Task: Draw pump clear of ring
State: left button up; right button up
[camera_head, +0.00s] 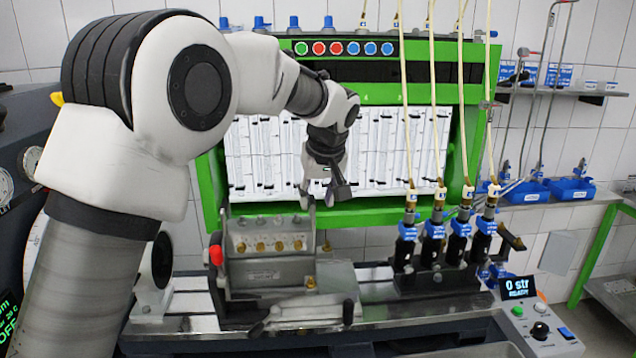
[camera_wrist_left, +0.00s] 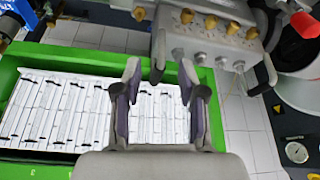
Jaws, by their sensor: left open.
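The pump (camera_head: 268,262) is a grey metal block with a row of brass fittings on its sloped upper face. It sits upright on the bench rail, left of centre. In the left wrist view the pump (camera_wrist_left: 218,48) is at the top right, beyond the fingertips. I cannot make out the ring; the pump's mounting side is hidden or too small to tell. My left gripper (camera_head: 318,194) hangs above and right of the pump, clear of it. In the left wrist view its two fingers (camera_wrist_left: 160,78) are apart with nothing between them. My right gripper is not in view.
A green-framed cabinet (camera_head: 470,150) with white measuring tubes stands close behind the gripper. Several injectors (camera_head: 432,240) with hoses stand right of the pump. A red knob (camera_head: 216,256) is at the pump's left. A control box (camera_head: 540,322) is at the front right.

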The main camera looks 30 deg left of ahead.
aim_at(314, 216)
pick_arm(q)
jog(key=p+x, duration=0.1)
jog(key=x, duration=0.5)
jog(key=shift+a+r, duration=0.1)
jog(key=shift+a, duration=0.05)
jog(key=shift+w+a, duration=0.1)
jog(key=shift+w, duration=0.2)
jog(key=shift+s+d+r, duration=0.15)
jog(key=shift+s+d, duration=0.15)
jog(key=shift+s, duration=0.15)
jog(key=shift+c, duration=0.3)
jog(key=shift+s+d+r, duration=0.15)
jog(key=shift+s+r, duration=0.05)
jog(key=shift+s, duration=0.05)
grip_shut()
jog(key=shift+w+f, duration=0.1)
jog(key=shift+f, duration=0.05)
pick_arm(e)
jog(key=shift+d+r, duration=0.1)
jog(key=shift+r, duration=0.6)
pick_arm(q)
jog(key=shift+f, duration=0.2)
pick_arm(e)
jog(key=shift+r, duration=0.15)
